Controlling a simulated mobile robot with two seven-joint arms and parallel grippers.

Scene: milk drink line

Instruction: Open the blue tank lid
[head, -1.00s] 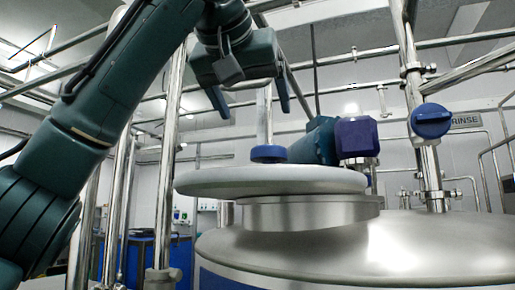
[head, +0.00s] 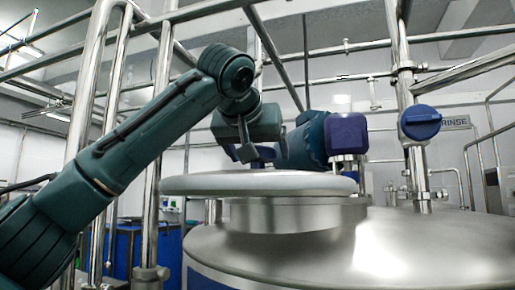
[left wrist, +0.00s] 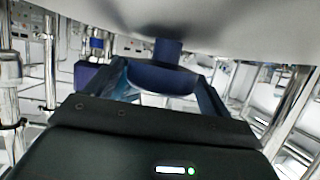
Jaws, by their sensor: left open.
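The tank lid (head: 210,185) is a pale, round disc lying level above the steel neck of the tank; it fills the top of the left wrist view (left wrist: 240,32). Its blue round knob (left wrist: 160,78) on a short stem shows between my left fingers in the left wrist view. In the head view the knob is mostly hidden behind my gripper. My left gripper (head: 262,155) is open, low over the lid, with one finger on either side of the knob in the wrist view (left wrist: 163,82). Contact cannot be told. My right gripper is out of view.
A teal motor with a purple box (head: 347,134) stands close behind and right of my left gripper. A blue round valve knob (head: 420,122) sits on a vertical steel pipe at right. Steel pipes rise near my left arm. The tank's steel dome (head: 400,250) is bare.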

